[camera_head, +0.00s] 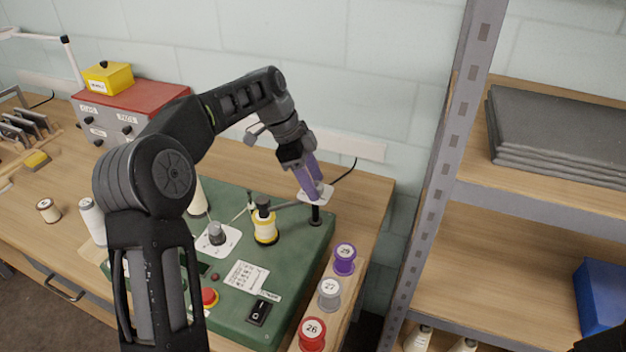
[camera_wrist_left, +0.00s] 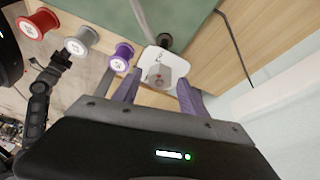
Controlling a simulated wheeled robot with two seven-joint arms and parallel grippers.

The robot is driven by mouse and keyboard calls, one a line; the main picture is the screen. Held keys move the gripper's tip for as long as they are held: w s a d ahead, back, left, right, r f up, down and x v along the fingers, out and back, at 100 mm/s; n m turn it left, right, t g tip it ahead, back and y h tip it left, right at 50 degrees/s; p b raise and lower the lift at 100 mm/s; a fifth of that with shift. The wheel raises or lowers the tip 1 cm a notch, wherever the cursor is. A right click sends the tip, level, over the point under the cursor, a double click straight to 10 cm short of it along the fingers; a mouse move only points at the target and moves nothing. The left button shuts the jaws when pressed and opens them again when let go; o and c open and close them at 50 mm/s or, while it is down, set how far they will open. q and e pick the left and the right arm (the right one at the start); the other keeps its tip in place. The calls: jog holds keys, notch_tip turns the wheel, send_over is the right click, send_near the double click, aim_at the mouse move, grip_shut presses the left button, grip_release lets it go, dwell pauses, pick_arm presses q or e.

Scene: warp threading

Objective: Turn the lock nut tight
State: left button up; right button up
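My left gripper (camera_head: 316,190) reaches over the back right corner of the green machine (camera_head: 312,240), its purple fingers pointing down. In the left wrist view the fingers (camera_wrist_left: 158,84) stand apart around a small grey piece (camera_wrist_left: 158,73) on a white plate (camera_wrist_left: 178,62). I see gaps at its sides. The plate also shows in the head view (camera_head: 326,193), by a dark post (camera_head: 316,214). A black knob (camera_head: 263,203) tops the yellow spool (camera_head: 265,229). I cannot tell for certain which part is the lock nut. I do not make out my right gripper.
A grey knob (camera_head: 217,231) stands on the machine. Purple (camera_head: 344,260), grey (camera_head: 329,293) and red (camera_head: 312,333) spools stand along its right side. A red-topped box (camera_head: 135,97) is at the back left. A metal shelf post (camera_head: 440,160) rises on the right.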

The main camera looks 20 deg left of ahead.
pick_arm(q)
jog(key=shift+r, duration=0.1)
jog(key=shift+a+r, duration=0.15)
jog(key=shift+r, duration=0.1)
jog(key=p+v, duration=0.3)
jog(key=v, duration=0.3)
jog(key=shift+s+a+r, duration=0.15)
jog(key=shift+r, duration=0.15)
jog(key=shift+f, duration=0.1)
